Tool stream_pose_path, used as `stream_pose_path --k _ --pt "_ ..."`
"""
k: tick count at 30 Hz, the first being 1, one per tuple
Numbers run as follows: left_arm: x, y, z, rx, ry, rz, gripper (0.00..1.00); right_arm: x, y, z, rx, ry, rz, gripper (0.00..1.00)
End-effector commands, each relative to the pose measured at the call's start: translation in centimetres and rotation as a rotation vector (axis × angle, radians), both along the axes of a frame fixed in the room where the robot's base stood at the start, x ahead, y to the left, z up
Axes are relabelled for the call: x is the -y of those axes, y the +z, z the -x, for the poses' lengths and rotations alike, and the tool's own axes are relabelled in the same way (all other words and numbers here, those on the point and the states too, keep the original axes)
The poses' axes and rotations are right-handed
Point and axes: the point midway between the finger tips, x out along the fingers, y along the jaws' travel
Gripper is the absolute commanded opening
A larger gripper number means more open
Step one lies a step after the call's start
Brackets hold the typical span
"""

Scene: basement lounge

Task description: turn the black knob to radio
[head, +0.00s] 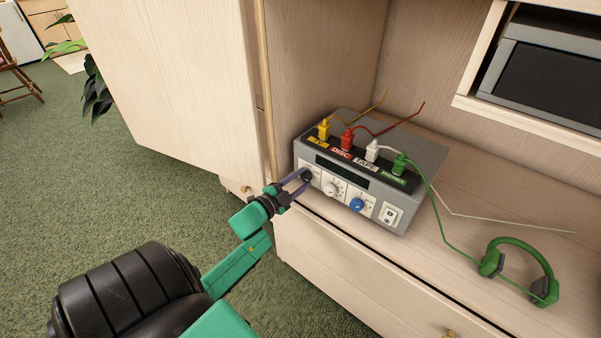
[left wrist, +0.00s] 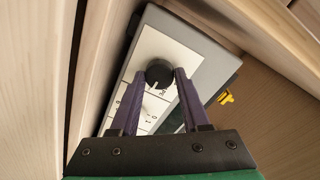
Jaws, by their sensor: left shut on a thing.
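The grey amplifier box (head: 330,160) sits on the wooden shelf, with a dark display and a row of knobs on its front. The black knob (head: 306,175) is the leftmost one. My left gripper (head: 305,175) reaches it from the front left and is shut on it. In the left wrist view the black knob (left wrist: 159,73) sits between the two purple fingertips (left wrist: 160,76), with a pale pointer line on its face. The labels around it are too small or hidden to read. My right gripper is not in view.
A white knob (head: 331,190) and a blue knob (head: 358,204) are to the right of the black one. Yellow, red, white and green plugs stand on top of the box. Green headphones (head: 520,266) lie on the shelf at right. A cabinet door (head: 185,80) stands open close left of my gripper.

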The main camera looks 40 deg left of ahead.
Motion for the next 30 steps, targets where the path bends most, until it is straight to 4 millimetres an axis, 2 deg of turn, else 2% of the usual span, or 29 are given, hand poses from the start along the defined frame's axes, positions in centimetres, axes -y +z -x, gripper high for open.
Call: stream_pose_path --k 2,3,5,6,15,19,23,30 --pt "0.1 -0.1 0.0 -0.003 -0.001 -0.002 0.0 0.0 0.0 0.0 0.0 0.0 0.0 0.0" --pt "0.1 -0.1 0.0 -0.003 -0.001 -0.002 0.5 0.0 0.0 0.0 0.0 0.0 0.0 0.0" --pt "0.0 -0.1 0.0 -0.002 0.0 -0.002 0.73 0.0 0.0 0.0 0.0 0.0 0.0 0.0" --pt "0.0 -0.1 0.0 -0.002 0.0 -0.002 0.76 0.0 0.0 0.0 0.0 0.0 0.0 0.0" --pt "0.0 0.0 0.1 -0.001 0.0 0.0 0.76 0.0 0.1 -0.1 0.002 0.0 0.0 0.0" --pt "0.0 0.0 1.3 -0.004 0.001 0.001 0.76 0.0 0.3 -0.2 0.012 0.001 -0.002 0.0" --pt "-0.1 0.1 4.3 -0.007 0.002 0.001 0.76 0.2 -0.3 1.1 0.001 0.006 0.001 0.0" --pt "-0.2 0.5 11.4 -0.007 0.002 0.001 0.76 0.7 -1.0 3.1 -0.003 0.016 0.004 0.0"
